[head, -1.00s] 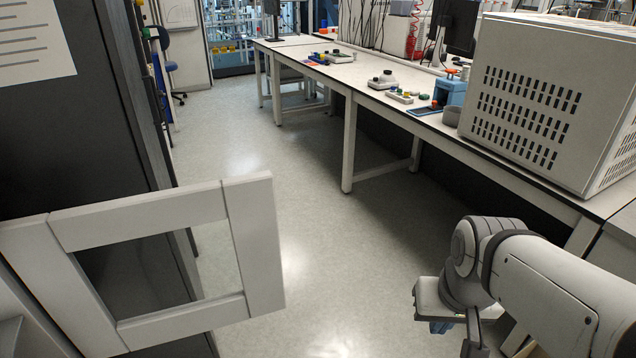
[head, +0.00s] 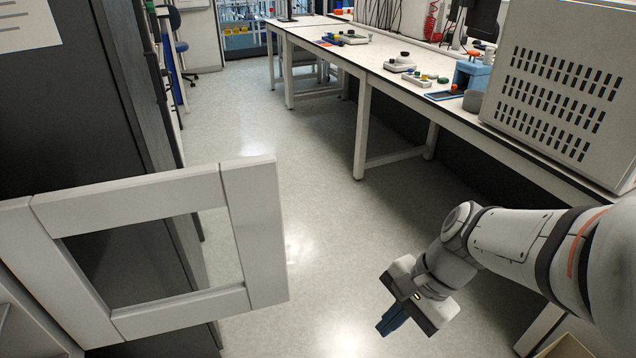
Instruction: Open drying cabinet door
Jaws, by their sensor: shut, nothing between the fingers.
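A white framed door (head: 253,230) with a rectangular window stands swung out at the lower left, and I take it for the drying cabinet door. Its far edge hangs over the open floor, and part of the white cabinet body (head: 25,325) shows at the lower left corner. My gripper (head: 391,320) is at the lower middle right, pointing down and left with blue fingers. It is shut and empty, to the right of the door and clearly apart from it. The cabinet's inside is mostly out of view.
A long white bench (head: 400,85) runs along the right, with a large vented grey box (head: 560,90) at its near end. A dark tall cabinet (head: 70,110) stands behind the door. The floor (head: 290,130) between is clear.

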